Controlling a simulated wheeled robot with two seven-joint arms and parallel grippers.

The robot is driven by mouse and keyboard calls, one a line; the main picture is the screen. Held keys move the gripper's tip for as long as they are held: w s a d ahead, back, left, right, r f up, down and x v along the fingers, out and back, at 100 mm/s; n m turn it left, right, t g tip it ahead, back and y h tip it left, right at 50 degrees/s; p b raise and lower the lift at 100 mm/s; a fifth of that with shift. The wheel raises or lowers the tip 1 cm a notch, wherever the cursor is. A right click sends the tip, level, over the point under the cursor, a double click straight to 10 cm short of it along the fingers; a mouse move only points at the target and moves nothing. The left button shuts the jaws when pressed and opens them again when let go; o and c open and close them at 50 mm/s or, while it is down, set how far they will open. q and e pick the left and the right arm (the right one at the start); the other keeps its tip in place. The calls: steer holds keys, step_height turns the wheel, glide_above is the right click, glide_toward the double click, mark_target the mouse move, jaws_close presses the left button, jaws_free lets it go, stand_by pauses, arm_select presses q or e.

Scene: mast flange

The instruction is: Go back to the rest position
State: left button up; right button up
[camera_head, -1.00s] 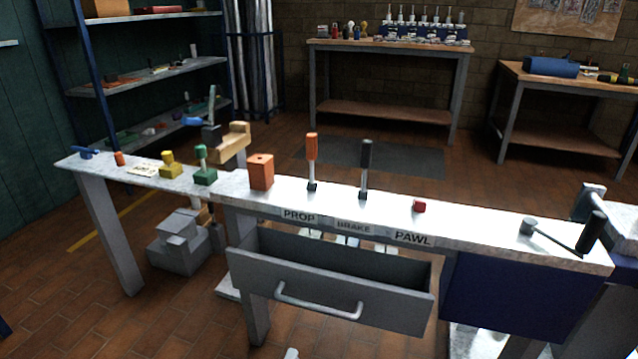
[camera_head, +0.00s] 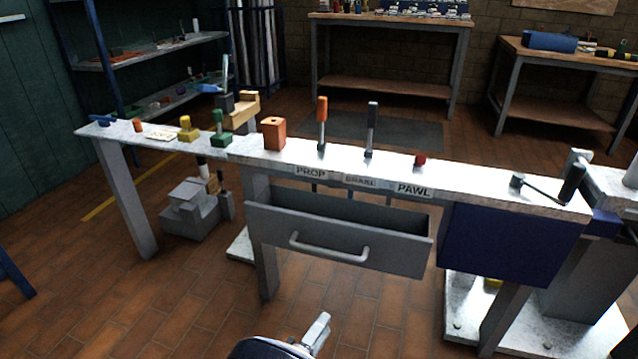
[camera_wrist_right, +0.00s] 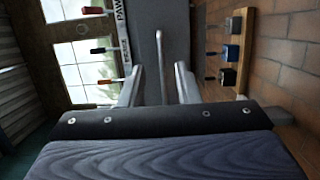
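My right gripper (camera_head: 320,325) shows at the bottom edge of the head view, in front of the workbench and below the drawer. In the right wrist view its two fingers (camera_wrist_right: 159,85) stand apart with nothing held between them. The handle (camera_head: 328,248) of the open grey drawer (camera_head: 400,255) appears beyond the gap between the fingers in the wrist view (camera_wrist_right: 161,60). My gripper is apart from it. My left gripper is not in view.
The bench top (camera_head: 450,182) carries an orange-handled lever (camera_head: 322,115), a black-handled lever (camera_head: 371,125), a red knob (camera_head: 420,160), an orange block (camera_head: 274,133) and a crank (camera_head: 545,190). A blue panel (camera_head: 510,245) hangs right of the drawer. The floor (camera_head: 180,310) at front left is clear.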

steer(key=s+d+r+m+g+y, duration=0.1)
steer(key=s+d+m+g+y, duration=0.4)
steer(key=d+g, duration=0.4)
steer(key=s+d+r+m+g+y, duration=0.1)
steer(key=s+d+m+g+y, duration=0.35)
steer(key=d, duration=0.75)
steer(key=s+r+m+t+y+p, duration=0.2)
steer(key=r+p, duration=1.6)
steer(key=r, duration=0.3)
steer(key=s+r+m+t+y+p, duration=0.1)
steer(key=s+r+y+p, duration=0.1)
steer(key=r+p, duration=1.7)
step_height(320, 180, up, 4)
steer(key=shift+s+a+f+m+t+p, duration=0.25)
steer(key=shift+s+m+t+p, duration=0.1)
steer(key=shift+s, duration=0.25)
